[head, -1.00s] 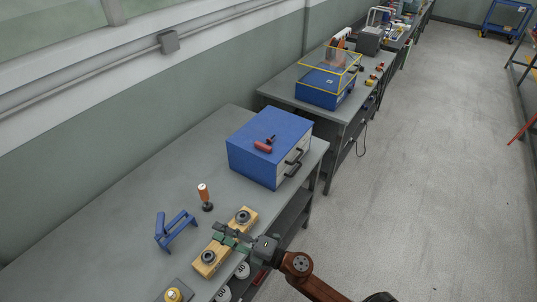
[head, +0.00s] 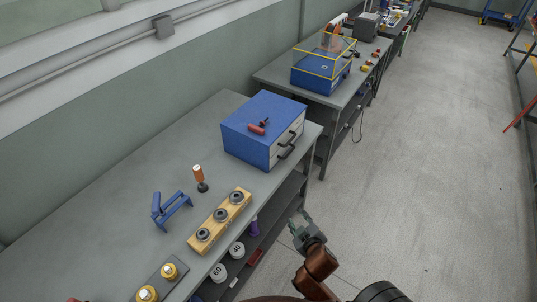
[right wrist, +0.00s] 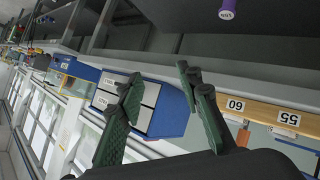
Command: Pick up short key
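A short tool with a red handle and dark shaft (head: 258,127) lies on top of the blue cabinet (head: 238,122); it looks like the short key, but no label confirms this. My right gripper (head: 302,226) is past the bench's front edge, over the aisle side, apart from the tool. In the right wrist view its two fingers (right wrist: 158,82) are spread with nothing between them. The cabinet's drawer fronts (right wrist: 142,98) show beyond the fingers there. The tool cannot be made out in that view. My left gripper is not in view.
A wooden block (head: 211,229) with three dark rings lies along the bench's front edge. Yellow-topped pieces (head: 148,293) stand at the near end. A shelf below holds white numbered items (head: 237,249).

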